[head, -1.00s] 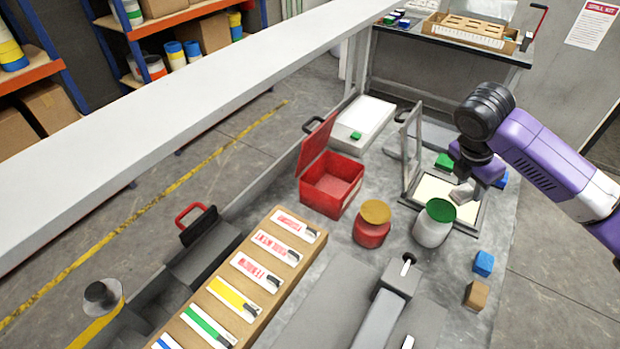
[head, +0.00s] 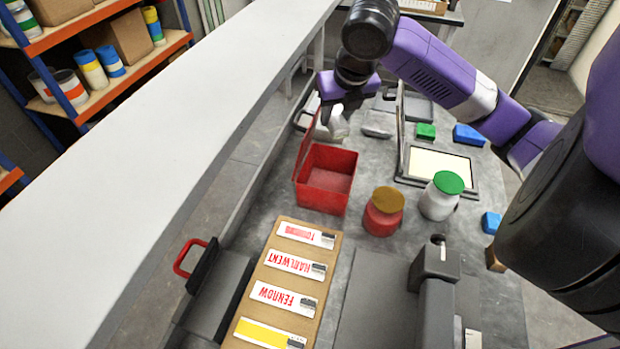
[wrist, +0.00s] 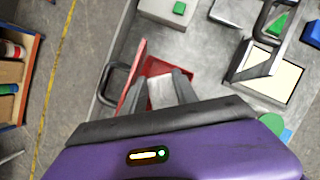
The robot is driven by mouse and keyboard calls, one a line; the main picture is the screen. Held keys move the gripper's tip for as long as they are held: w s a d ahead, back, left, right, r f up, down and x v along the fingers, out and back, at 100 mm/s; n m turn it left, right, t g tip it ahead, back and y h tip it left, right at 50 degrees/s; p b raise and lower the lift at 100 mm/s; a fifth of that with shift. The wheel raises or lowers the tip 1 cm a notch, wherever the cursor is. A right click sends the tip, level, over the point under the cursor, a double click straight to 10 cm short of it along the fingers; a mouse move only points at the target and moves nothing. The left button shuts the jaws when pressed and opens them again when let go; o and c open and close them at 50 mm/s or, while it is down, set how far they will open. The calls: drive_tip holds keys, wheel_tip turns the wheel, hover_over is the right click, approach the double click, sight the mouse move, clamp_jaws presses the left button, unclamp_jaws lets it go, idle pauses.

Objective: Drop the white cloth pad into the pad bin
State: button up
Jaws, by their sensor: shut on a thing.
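The white cloth pad (head: 338,125) is between the fingers of my gripper (head: 335,112), which is shut on it. The pad also shows between the fingers in the wrist view (wrist: 161,92). The red bin (head: 325,205) stands on the bench with its lid (head: 306,138) open at its left side. I take this red bin for the pad bin; no label on it is readable. In the head view, my gripper and the pad appear at the bin's far edge, above the bench. In the wrist view, the red bin (wrist: 183,68) lies behind the fingers, which partly hide it.
A red jar (head: 383,218) with a brown lid and a white jar (head: 438,203) with a green lid stand right of the bin. A hinged frame (head: 404,125) stands up behind them. A long white beam (head: 150,160) runs along the left.

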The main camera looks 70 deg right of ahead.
wheel_tip(320, 180, down, 6)
drive_tip(key=b, duration=0.3)
drive_tip(key=shift+b, duration=0.35)
drive_tip(key=o, duration=1.3)
drive_tip(key=shift+r, duration=0.15)
drive_tip(key=shift+v, duration=3.8)
